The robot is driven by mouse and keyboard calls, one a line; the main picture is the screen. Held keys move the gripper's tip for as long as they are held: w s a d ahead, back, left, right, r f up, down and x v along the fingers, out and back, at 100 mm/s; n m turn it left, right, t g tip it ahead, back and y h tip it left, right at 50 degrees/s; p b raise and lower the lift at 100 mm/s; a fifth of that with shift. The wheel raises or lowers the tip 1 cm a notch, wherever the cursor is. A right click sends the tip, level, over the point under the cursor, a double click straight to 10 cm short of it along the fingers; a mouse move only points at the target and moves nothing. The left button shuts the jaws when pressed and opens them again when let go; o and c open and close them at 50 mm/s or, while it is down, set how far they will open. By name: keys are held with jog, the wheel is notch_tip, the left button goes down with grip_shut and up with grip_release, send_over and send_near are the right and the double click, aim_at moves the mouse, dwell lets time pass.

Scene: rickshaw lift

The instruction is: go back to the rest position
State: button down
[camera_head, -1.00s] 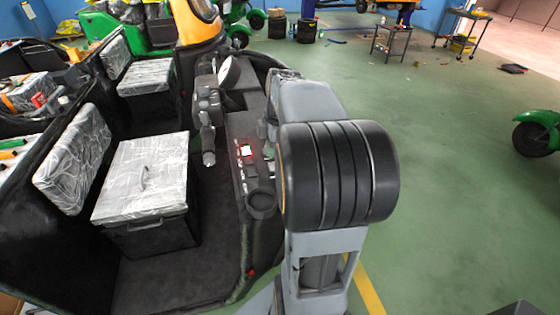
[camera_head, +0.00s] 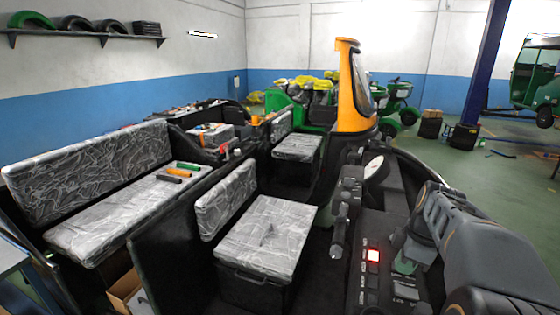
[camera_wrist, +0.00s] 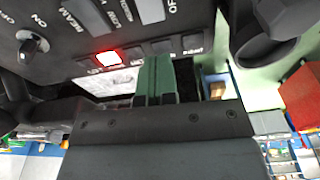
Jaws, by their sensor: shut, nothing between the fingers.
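My gripper (camera_wrist: 154,80) has its green fingers together and empty in the wrist view. It is in front of the rickshaw's black control panel (camera_wrist: 205,12), beside the lit red button (camera_wrist: 108,57); I cannot tell from this view whether it touches the panel. In the head view my gripper (camera_head: 405,265) is at the lower right, partly hidden by my grey and black arm. The lit red button (camera_head: 373,255) shows just left of it, on the dashboard panel.
The plastic-wrapped driver's seat (camera_head: 250,225) stands left of the panel. A handlebar grip (camera_head: 338,235) is between them. A yellow windshield frame (camera_head: 347,90) rises behind. Green floor (camera_head: 510,175) is open at right.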

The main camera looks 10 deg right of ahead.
jog(key=a+m, duration=0.1)
jog(key=a, duration=0.2)
jog(key=s+a+m, duration=0.1)
jog(key=a+m, duration=0.1)
jog(key=s+a+m+t+h, duration=0.1)
jog(key=a, duration=0.2)
jog(key=shift+a+f+m, duration=0.2)
jog(key=shift+a+m, duration=0.1)
jog(key=s+a+f+m+t, duration=0.2)
jog(key=s+a+f+m, duration=0.1)
jog(key=a+m, duration=0.4)
jog(key=shift+s+a, duration=0.55)
jog(key=shift+s, duration=0.3)
